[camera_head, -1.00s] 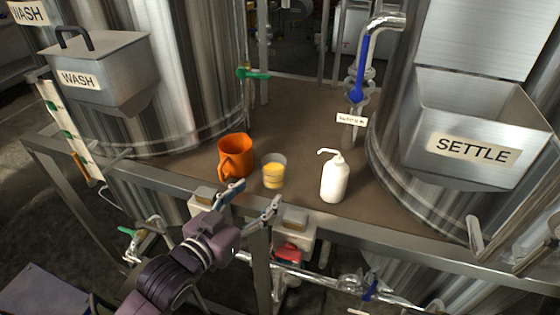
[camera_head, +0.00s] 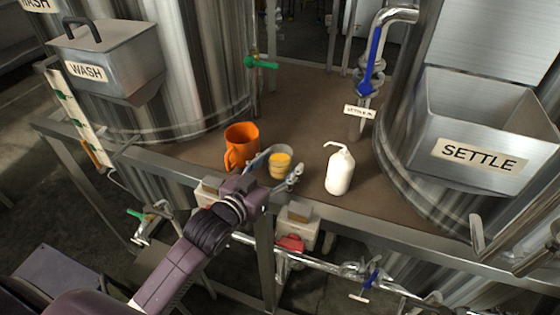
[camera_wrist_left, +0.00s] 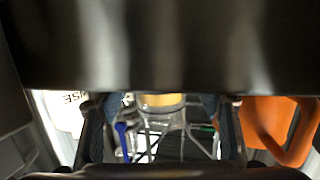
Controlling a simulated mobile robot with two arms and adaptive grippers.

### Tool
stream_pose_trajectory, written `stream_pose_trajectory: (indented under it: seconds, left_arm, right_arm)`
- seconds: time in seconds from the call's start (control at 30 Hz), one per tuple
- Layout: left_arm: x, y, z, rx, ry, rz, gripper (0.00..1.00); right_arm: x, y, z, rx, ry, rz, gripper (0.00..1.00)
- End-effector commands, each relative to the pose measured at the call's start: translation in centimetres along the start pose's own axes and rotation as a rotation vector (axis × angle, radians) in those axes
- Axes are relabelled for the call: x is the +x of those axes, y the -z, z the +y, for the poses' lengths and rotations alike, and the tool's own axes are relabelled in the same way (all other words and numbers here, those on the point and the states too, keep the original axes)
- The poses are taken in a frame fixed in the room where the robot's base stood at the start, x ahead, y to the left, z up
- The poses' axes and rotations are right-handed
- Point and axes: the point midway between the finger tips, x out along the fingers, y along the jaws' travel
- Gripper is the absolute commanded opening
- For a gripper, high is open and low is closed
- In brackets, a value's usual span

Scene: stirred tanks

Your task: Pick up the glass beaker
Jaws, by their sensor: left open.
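The glass beaker (camera_head: 281,164) with yellow-orange contents stands upright on the brown platform in the head view. It stands between an orange jug and a white bottle. My left gripper (camera_head: 278,162) is open, with one finger on each side of the beaker. I cannot tell whether either finger touches it. In the left wrist view the beaker (camera_wrist_left: 160,101) shows between the two blue-grey fingers, its upper part hidden by a dark band across the picture. My right gripper is not in view.
The orange jug (camera_head: 241,146) stands close to the left of the beaker. The white wash bottle (camera_head: 340,171) stands to its right. Large steel tanks flank the platform (camera_head: 310,112), with hoppers marked WASH (camera_head: 110,60) and SETTLE (camera_head: 480,130). A steel rail (camera_head: 375,220) runs along the front edge.

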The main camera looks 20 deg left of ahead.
Motion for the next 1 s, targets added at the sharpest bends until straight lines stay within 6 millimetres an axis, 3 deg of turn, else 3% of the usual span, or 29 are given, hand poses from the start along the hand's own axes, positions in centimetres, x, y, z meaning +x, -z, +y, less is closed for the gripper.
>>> stream_pose_trajectory:
  seconds: [0.23, 0.67, 1.0]
  left_arm:
    - [0.11, -0.01, 0.03, 0.0, 0.0, 0.001, 0.6]
    - [0.08, -0.02, 0.01, 0.0, 0.0, 0.0, 0.12]
    - [0.06, 0.23, 0.0, 0.001, 0.0, 0.003, 0.11]
  right_arm:
    - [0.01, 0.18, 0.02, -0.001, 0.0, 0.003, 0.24]
    - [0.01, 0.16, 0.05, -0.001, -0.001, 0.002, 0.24]
    - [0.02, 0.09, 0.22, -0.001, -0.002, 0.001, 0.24]
